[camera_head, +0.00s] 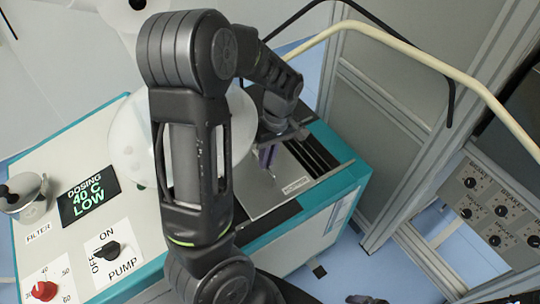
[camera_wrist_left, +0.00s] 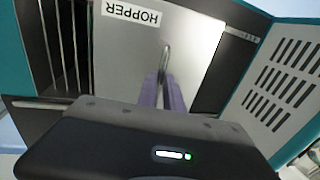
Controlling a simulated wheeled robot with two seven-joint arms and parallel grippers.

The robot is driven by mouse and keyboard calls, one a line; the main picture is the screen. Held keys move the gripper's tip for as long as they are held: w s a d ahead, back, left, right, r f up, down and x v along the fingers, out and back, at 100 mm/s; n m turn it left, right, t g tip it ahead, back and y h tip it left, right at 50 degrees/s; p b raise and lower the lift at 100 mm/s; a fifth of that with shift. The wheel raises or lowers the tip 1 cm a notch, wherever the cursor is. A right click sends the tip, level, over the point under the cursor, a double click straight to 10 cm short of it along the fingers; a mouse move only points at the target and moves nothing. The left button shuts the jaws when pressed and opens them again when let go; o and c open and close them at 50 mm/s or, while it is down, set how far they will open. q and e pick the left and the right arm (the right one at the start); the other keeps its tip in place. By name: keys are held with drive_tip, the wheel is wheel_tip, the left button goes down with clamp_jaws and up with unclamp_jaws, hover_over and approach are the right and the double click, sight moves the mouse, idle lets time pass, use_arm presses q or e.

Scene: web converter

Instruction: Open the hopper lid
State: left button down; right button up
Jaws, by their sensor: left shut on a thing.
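The hopper lid is a flat silver plate (camera_head: 262,197) on top of the teal and white machine. It carries a "HOPPER" label (camera_head: 296,186), which also shows upside down in the left wrist view (camera_wrist_left: 132,14). A thin metal handle (camera_wrist_left: 166,58) stands up from the lid (camera_wrist_left: 205,50). My left gripper (camera_head: 267,156) is over the lid, its purple fingers (camera_wrist_left: 163,95) shut on the handle. Dark slots with rails (camera_head: 317,152) lie beside the plate; I cannot tell whether they are part of the opening. My arm hides part of the machine top.
The machine top holds a round white vessel (camera_head: 127,140), a dosing display (camera_head: 90,197), a pump switch (camera_head: 113,250) and a red knob (camera_head: 44,290). A grey frame (camera_head: 385,110) with a cream pipe (camera_head: 410,50) stands to the right, beside a breaker panel (camera_head: 490,208).

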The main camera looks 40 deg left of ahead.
use_arm(q)
drive_tip(key=c, duration=1.5)
unclamp_jaws()
drive_tip(key=shift+w, duration=0.1)
